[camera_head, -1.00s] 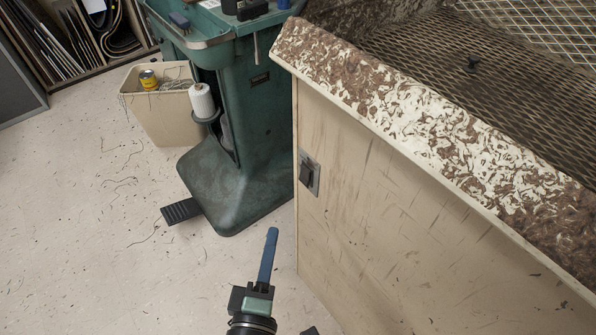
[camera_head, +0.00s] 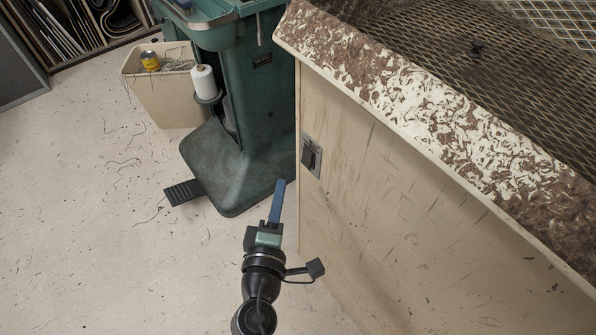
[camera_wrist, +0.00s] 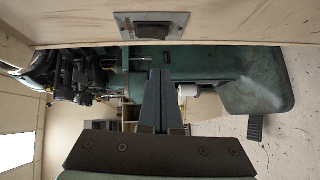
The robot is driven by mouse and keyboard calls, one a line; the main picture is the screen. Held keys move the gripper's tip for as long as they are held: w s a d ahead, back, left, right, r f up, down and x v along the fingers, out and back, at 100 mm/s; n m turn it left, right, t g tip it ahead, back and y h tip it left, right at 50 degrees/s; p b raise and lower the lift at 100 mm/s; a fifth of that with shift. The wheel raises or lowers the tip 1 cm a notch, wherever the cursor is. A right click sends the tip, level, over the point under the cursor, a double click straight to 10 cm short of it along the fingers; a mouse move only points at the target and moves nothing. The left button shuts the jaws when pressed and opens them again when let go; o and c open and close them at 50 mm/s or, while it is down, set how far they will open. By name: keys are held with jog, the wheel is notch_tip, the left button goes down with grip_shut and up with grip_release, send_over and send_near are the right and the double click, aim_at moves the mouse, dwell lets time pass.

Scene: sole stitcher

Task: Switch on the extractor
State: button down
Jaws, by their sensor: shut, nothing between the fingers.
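A dark rocker switch (camera_head: 309,157) on a grey metal plate sits on the side panel of the beige bench (camera_head: 385,215), near its left edge. In the wrist view the switch (camera_wrist: 152,31) on its plate shows at the top, above and beyond the fingers. My gripper (camera_head: 279,184) is below and left of the switch, apart from it. Its blue fingers are together and point up towards the panel's left edge. The fingers also show in the wrist view (camera_wrist: 160,75), side by side with nothing between them.
A green machine (camera_head: 236,150) stands left of the bench, with a black foot pedal (camera_head: 184,192) on the floor. A beige bin (camera_head: 160,95) stands behind it. A dark mesh (camera_head: 455,60) covers the bench top. Floor at the left is clear apart from scraps.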

aim_at(302, 162)
jog(key=w+d, duration=0.3)
jog(key=w, duration=0.1)
jog(key=shift+w+d+f+p, duration=0.3)
jog(key=shift+w+d+f, duration=0.05)
jog(key=shift+f, duration=0.1)
jog(key=shift+w+d+b, duration=0.15)
jog(key=shift+d+b, duration=0.05)
jog(key=shift+b, duration=0.8)
jog(key=shift+a, duration=0.15)
